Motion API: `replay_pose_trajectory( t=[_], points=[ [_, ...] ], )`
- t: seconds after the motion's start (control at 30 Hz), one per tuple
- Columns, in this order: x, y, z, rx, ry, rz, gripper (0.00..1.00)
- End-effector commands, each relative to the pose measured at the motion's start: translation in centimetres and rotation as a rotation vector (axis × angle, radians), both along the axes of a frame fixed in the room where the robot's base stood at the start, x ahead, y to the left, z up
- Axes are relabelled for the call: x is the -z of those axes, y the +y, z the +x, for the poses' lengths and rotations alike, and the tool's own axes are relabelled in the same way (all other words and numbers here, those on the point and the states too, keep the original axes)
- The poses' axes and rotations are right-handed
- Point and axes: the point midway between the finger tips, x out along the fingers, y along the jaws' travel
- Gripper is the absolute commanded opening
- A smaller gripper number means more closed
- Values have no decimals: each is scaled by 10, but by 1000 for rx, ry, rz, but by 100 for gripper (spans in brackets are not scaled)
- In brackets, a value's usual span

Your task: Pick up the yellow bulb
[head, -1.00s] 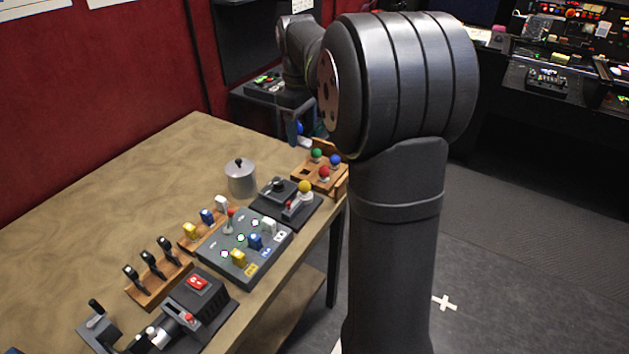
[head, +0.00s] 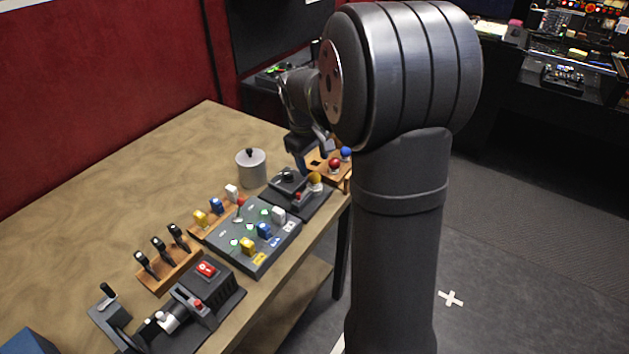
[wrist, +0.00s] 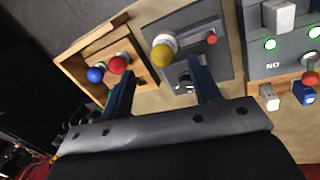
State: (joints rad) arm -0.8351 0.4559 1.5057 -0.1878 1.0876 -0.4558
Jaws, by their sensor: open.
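The yellow bulb (head: 314,181) sits on the dark grey panel (head: 318,205) near the table's right edge. In the wrist view the bulb (wrist: 162,52) stands in a pale socket, with a small red knob (wrist: 211,38) beside it. My gripper (wrist: 162,72) is open and empty above this panel. Its two blue fingers point toward the panel, and the bulb shows just beyond the gap between them, apart from both. In the head view the gripper is behind the panel, partly hidden by my arm.
A wooden holder (wrist: 143,72) beside the panel carries a red bulb (wrist: 118,64) and a blue bulb (wrist: 95,74). A grey pot (head: 251,168) stands left of the panel. A button box (head: 262,247) with yellow, blue and white switches is in front. The table's far left is clear.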

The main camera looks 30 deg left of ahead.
Motion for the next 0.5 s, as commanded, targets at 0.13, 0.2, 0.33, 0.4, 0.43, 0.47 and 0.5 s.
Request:
replay_pose_trajectory(
  t=[0.13,0.2,0.33,0.4,0.43,0.47,0.5],
  points=[
    [9,1,2,0,1,-2,57],
    [18,3,4,-1,2,-2,57],
    [38,6,8,1,3,-2,57],
    [47,5,10,1,2,-1,57],
    [50,5,10,1,2,-1,57],
    [52,5,11,1,2,-1,57],
    [54,5,11,1,2,0,57]
  ],
)
